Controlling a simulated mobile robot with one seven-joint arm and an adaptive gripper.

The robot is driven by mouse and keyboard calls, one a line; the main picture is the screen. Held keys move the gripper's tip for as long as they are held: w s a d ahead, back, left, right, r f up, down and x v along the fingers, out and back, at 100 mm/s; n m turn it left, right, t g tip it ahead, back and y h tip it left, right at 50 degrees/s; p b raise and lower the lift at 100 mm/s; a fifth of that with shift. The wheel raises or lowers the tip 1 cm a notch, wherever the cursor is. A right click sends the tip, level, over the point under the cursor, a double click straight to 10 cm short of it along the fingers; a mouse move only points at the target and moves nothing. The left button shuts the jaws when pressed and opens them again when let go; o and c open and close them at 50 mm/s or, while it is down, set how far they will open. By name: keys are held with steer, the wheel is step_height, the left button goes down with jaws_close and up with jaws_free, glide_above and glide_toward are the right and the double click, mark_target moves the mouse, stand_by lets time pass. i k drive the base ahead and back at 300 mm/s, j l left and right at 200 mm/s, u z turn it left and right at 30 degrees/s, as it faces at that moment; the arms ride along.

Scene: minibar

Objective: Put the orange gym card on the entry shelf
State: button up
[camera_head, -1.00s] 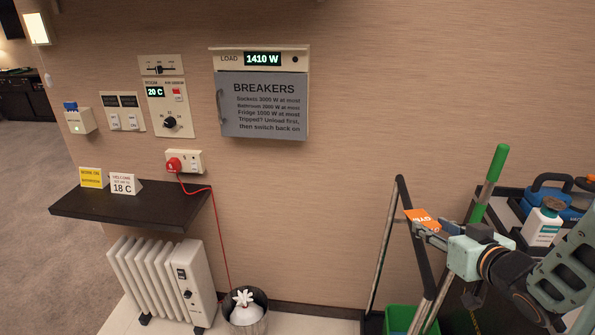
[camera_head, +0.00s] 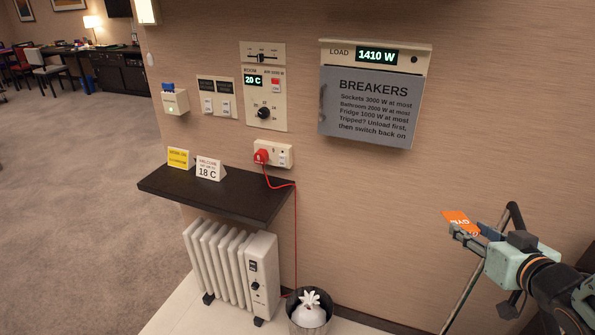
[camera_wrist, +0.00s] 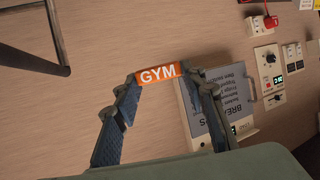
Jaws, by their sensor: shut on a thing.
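The orange gym card (camera_head: 458,219) is held in my gripper (camera_head: 470,233) at the right of the head view, out in front of the wall. In the wrist view the card (camera_wrist: 159,75) shows its white "GYM" lettering between the two fingertips of my gripper (camera_wrist: 160,80). The entry shelf (camera_head: 222,193) is a dark wall-mounted board at left centre in the head view, well to the left of my gripper. A yellow card (camera_head: 178,157) and a white "18 C" welcome sign (camera_head: 209,168) stand along its back; its front and right part look bare.
A white oil radiator (camera_head: 235,265) stands below the shelf, with a bin (camera_head: 309,312) beside it. A red plug (camera_head: 261,156) with a red cord hangs down past the shelf's right end. The breaker box (camera_head: 372,105) juts from the wall between shelf and gripper.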

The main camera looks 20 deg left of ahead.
mark_target(228, 198)
steer(key=i+j, duration=0.15)
steer(key=j, duration=0.15)
steer(key=i+j, duration=0.15)
steer(key=j, duration=0.2)
steer(key=i+j, duration=0.15)
steer(key=j, duration=0.15)
steer(key=i+j, duration=0.15)
steer(key=j, duration=0.2)
